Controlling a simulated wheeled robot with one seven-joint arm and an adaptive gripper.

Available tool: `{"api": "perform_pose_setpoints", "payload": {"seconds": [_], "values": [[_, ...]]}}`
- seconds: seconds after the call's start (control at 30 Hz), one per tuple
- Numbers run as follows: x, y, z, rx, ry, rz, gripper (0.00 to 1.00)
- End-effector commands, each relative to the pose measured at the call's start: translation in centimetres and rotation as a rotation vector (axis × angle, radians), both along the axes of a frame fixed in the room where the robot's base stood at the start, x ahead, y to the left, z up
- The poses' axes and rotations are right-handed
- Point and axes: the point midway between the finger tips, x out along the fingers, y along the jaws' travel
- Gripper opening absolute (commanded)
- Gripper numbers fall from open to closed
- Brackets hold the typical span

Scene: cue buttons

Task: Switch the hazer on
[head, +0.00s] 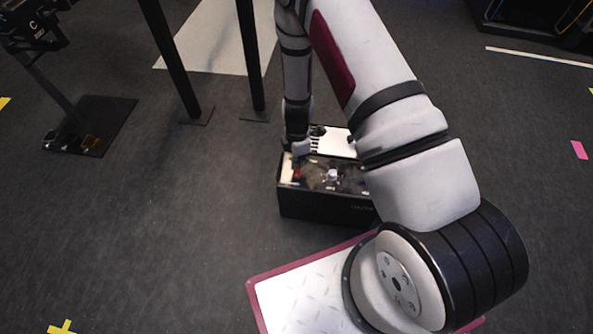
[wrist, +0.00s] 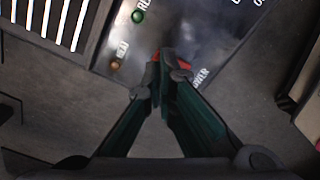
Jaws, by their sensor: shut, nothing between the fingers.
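The hazer (head: 322,207) is a black box on the floor, with a control panel on top; the panel also shows in the wrist view (wrist: 220,45). A red switch (head: 296,174) sits at the panel's left end. In the wrist view, red edges of this switch (wrist: 155,58) show around my fingertips, beside the word POWER. My gripper (head: 297,149) is shut and empty, with its tips (wrist: 168,76) over the switch, hiding most of it. I cannot tell whether they touch it or which way the switch is set.
A pale knob (head: 333,175) stands on the panel, right of the switch. A green lamp (wrist: 138,16) and an amber lamp (wrist: 116,65) marked HEAT are near the tips. Black stand legs (head: 176,65) rise behind at left.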

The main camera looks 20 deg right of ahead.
Motion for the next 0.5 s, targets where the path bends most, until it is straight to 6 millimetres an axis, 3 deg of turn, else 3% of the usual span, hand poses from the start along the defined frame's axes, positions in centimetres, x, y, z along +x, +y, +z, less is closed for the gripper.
{"api": "perform_pose_setpoints", "payload": {"seconds": [0.5], "values": [[0.01,0.00,-0.77,0.000,0.000,0.000,0.00]]}}
